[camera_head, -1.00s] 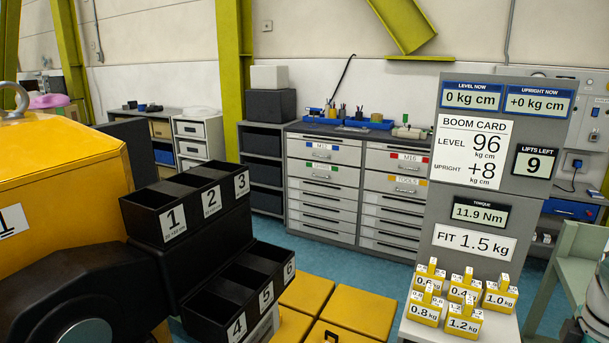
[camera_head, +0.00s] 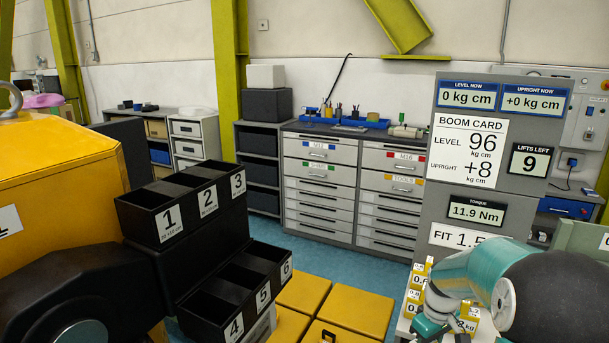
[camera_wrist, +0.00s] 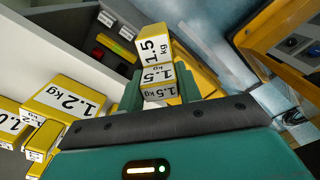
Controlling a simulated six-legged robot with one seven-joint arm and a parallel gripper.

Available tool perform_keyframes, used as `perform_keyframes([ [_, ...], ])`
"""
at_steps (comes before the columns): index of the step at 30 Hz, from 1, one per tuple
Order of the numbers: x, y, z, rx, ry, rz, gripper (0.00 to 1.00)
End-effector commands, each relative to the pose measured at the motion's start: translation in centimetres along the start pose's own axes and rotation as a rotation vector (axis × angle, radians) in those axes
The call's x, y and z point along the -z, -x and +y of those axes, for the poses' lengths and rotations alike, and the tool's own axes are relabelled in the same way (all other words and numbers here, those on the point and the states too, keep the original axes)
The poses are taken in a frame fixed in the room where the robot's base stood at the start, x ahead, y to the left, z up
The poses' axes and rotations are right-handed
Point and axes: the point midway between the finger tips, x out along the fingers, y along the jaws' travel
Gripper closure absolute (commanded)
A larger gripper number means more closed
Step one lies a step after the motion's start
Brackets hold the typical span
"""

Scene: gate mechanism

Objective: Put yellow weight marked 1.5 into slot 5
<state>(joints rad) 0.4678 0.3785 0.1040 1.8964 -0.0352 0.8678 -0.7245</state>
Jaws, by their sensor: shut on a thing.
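The yellow weight marked 1.5 kg (camera_wrist: 155,48) is between the green fingers of my gripper (camera_wrist: 159,86) in the wrist view, with its white labels toward the camera. My gripper is shut on it. In the head view my gripper (camera_head: 438,328) is at the lower right, by the weight shelf; I cannot make out the held weight there. Slot 5 (camera_head: 263,294) is the middle bin of the lower row on the black stepped rack, left of my gripper. It looks dark inside; its floor is hidden.
Other yellow weights (camera_head: 414,295) stand on the pale shelf, partly behind my arm; the 1.2 kg weight (camera_wrist: 66,100) is beside the held one. Slots 4 (camera_head: 236,327) and 6 (camera_head: 286,268) flank slot 5.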

Motion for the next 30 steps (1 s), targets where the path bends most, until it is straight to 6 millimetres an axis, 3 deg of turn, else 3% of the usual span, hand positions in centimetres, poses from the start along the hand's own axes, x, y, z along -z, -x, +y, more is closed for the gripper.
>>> perform_keyframes([
  [1, 1.8, -1.2, -1.1, 0.001, -0.023, -0.001, 1.00],
  [6, 6.3, -5.6, -5.0, 0.000, -0.135, -0.003, 1.00],
  [15, 11.8, -12.2, -12.2, -0.008, -0.311, -0.006, 1.00],
  [21, 13.0, -14.2, -14.4, -0.010, -0.369, -0.004, 1.00],
  [30, 13.2, -14.4, -14.7, -0.010, -0.377, -0.002, 1.00],
])
